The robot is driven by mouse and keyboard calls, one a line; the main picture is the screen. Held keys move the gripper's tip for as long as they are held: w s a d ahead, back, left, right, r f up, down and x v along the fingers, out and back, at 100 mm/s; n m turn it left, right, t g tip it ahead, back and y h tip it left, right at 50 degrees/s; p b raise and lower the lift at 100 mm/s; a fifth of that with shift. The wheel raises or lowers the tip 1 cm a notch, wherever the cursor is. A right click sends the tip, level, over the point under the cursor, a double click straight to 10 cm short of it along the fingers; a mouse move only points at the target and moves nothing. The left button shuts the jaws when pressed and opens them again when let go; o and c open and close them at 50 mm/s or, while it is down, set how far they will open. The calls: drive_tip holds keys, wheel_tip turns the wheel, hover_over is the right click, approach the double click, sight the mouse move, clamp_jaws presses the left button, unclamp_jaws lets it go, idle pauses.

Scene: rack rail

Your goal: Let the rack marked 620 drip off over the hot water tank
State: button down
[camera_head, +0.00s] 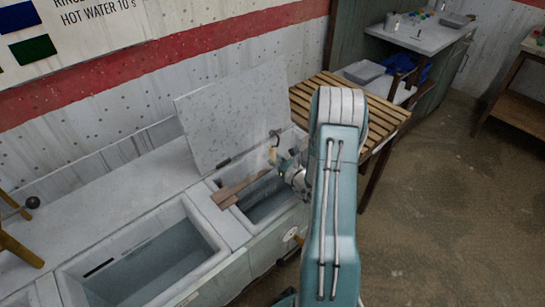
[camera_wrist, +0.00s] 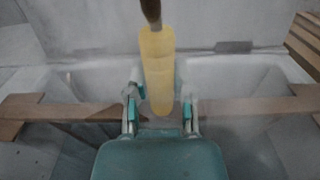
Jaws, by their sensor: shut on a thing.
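In the head view my gripper (camera_head: 290,172) is over the right-hand open tank (camera_head: 214,213), partly hidden by my arm. A brown wooden bar (camera_wrist: 75,112) runs across the tank below my fingers; its ends rest near the rims. Wooden pieces also show there in the head view (camera_head: 240,190). I cannot tell whether the yellow cylinder joins the bar. No 620 mark is readable, nor any label on the tanks.
A raised speckled lid (camera_head: 232,115) stands behind the right-hand tank. A larger open tank (camera_head: 150,262) holds grey liquid at left. A slatted wooden table (camera_head: 378,112) stands close on the right. A wall sign (camera_head: 95,15) reads "HOT WATER 10's". Open floor lies at right.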

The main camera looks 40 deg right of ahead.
sight(273, 148)
drive_tip(key=shift+r, duration=0.15)
drive_tip(key=shift+r, duration=1.5)
drive_tip(key=shift+s, duration=0.1)
drive_tip(key=s, duration=0.9)
drive_tip(key=shift+d, duration=0.4)
drive_tip(key=c, duration=1)
unclamp_jaws()
drive_tip(key=shift+w, duration=0.1)
drive_tip(key=shift+c, duration=0.2)
clamp_jaws()
